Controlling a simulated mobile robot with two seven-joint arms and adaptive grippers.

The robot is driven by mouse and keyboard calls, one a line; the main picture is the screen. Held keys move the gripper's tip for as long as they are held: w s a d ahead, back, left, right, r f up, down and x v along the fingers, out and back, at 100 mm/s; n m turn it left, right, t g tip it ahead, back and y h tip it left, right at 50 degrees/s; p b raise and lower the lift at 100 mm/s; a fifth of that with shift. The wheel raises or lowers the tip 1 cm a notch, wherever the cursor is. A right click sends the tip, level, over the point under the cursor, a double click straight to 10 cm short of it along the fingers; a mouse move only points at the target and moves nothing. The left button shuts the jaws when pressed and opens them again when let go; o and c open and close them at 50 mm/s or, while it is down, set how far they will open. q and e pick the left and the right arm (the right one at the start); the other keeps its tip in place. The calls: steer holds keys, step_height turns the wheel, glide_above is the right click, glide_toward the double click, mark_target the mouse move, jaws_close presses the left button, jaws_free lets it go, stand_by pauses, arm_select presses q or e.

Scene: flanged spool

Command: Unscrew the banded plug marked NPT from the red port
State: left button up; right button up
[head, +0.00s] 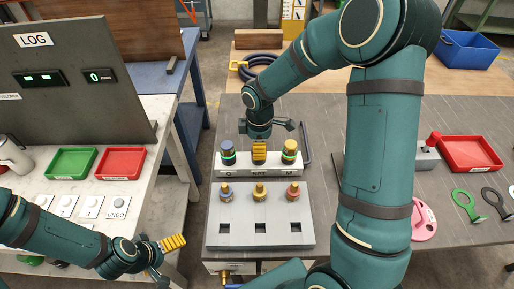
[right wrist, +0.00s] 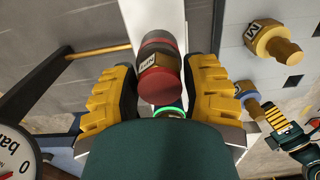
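The NPT-marked plug (right wrist: 160,70) shows in the right wrist view, with a dark body, a brass band and a red end. My right gripper (right wrist: 161,85) has one yellow finger on each side of it; whether the pads touch it I cannot tell. In the head view my right gripper (head: 259,153) hangs over the middle of a white rack (head: 259,172) labelled NPT there and hides the plug.
A grey block (head: 225,233) with three brass fittings lies in front. A red tray (head: 470,153) is at right. My right arm covers the centre-right.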

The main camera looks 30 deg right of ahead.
jaws_close()
arm_select(q)
steer(key=shift+f, duration=0.1)
arm_select(e)
steer(key=n+p, duration=0.6)
steer(key=n, duration=0.3)
steer(key=shift+r+n, duration=0.15)
steer(key=shift+n, duration=0.15)
steer(key=shift+n+p, duration=0.55)
steer(key=shift+n, duration=0.45)
arm_select(q)
step_height(320, 180, up, 7)
steer(key=shift+r, duration=0.2)
arm_select(e)
steer(key=shift+f, duration=0.2)
